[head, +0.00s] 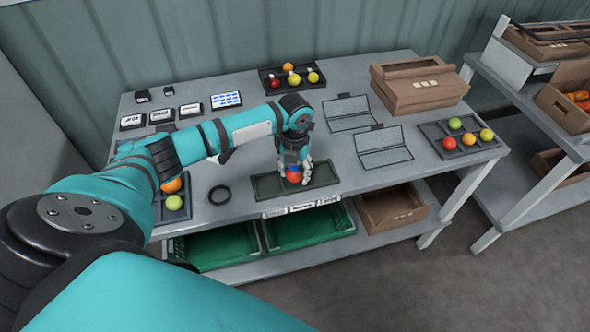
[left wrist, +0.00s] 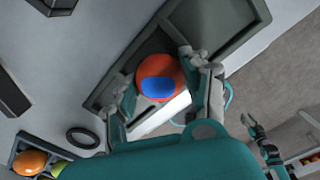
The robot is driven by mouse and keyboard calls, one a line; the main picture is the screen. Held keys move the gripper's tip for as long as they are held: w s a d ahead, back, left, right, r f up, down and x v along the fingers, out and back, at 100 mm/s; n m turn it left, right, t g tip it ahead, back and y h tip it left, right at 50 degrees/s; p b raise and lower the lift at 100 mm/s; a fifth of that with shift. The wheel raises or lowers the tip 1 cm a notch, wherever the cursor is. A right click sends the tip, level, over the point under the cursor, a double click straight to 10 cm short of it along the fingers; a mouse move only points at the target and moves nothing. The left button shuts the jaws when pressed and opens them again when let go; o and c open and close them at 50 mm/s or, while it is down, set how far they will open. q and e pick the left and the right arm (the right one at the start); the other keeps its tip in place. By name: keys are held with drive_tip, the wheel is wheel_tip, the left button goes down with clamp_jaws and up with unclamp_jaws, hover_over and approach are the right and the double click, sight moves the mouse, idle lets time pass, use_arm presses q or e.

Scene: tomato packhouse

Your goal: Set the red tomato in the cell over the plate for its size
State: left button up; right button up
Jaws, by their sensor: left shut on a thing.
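My left gripper (head: 293,172) is shut on the red tomato (head: 294,177), low at the two-cell dark tray (head: 323,175) near the table's front edge. In the left wrist view the tomato (left wrist: 158,70) shows a blue oval patch between the fingers (left wrist: 158,85). It lies over the tray's left cell, beside the divider; I cannot tell whether it touches the floor. The other cell (left wrist: 222,22) looks empty. White label plates (head: 302,207) sit along the table edge before the tray. My right gripper (left wrist: 254,124) shows small in the left wrist view, open and empty.
A black ring (head: 219,195) lies left of the tray. Trays of coloured tomatoes stand at the back (head: 292,78), right (head: 460,138) and left (head: 173,203). Green crates (head: 220,247) sit on the lower shelf.

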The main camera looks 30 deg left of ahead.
use_arm(q)
drive_tip(key=shift+f, duration=0.2)
drive_tip(key=o, duration=0.9)
drive_tip(key=shift+c, duration=0.5)
drive_tip(key=shift+c, duration=1.2)
drive_tip(key=shift+r, duration=0.1)
wheel_tip(320, 180, up, 7)
drive_tip(key=p, duration=0.7)
